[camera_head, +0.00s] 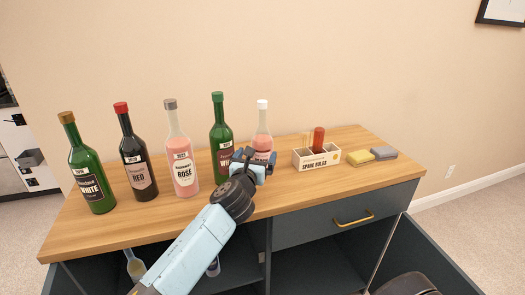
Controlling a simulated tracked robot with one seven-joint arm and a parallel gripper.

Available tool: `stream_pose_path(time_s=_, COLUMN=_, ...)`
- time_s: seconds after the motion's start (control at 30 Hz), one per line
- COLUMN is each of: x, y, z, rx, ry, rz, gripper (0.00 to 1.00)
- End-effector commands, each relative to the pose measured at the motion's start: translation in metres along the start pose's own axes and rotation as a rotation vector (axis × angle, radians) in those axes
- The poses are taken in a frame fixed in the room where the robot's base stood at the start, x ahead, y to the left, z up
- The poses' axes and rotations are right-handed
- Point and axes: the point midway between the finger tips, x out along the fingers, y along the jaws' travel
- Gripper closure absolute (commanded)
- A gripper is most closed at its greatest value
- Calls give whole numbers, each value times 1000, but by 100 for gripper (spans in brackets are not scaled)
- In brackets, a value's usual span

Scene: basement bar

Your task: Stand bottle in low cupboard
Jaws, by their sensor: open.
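Several bottles stand upright in a row on the wooden cabinet top: a green white-wine bottle (88,170), a dark red-wine bottle (136,160), a rosé bottle with a grey cap (180,155), a green bottle with a green cap (219,140) and a pink bottle with a white cap (262,135). My gripper (256,158) is open in front of the last two and hides part of the white-capped one. Whether it touches or surrounds that bottle cannot be told. The low cupboard (262,258) lies open below the top. Inside, a pale bottle (134,266) stands at left.
A white box marked "SPARE BULBS" (316,158), a yellow sponge (360,157) and a grey sponge (384,153) lie right of the bottles. A closed drawer (340,224) has a brass handle. An open door (425,262) extends at lower right. My arm covers part of the cupboard opening.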

Motion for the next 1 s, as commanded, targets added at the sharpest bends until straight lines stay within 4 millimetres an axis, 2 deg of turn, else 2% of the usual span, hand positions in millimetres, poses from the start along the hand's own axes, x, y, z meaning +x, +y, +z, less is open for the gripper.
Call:
stream_pose_path(time_s=0.2, x=26, y=-1, z=0, rx=0, ry=0, rz=-2, gripper=0)
stream_pose_path(time_s=0.47, x=38, y=0, z=-2, rx=-1, ry=0, rz=-2, gripper=0)
stream_pose_path(time_s=0.7, x=66, y=0, z=-15, rx=-2, ry=0, rz=-3, gripper=0)
stream_pose_path(time_s=0.8, x=77, y=0, z=-14, rx=0, ry=0, rz=-3, gripper=0)
stream_pose_path(time_s=1.0, x=86, y=0, z=-14, rx=1, ry=1, rz=-1, gripper=0)
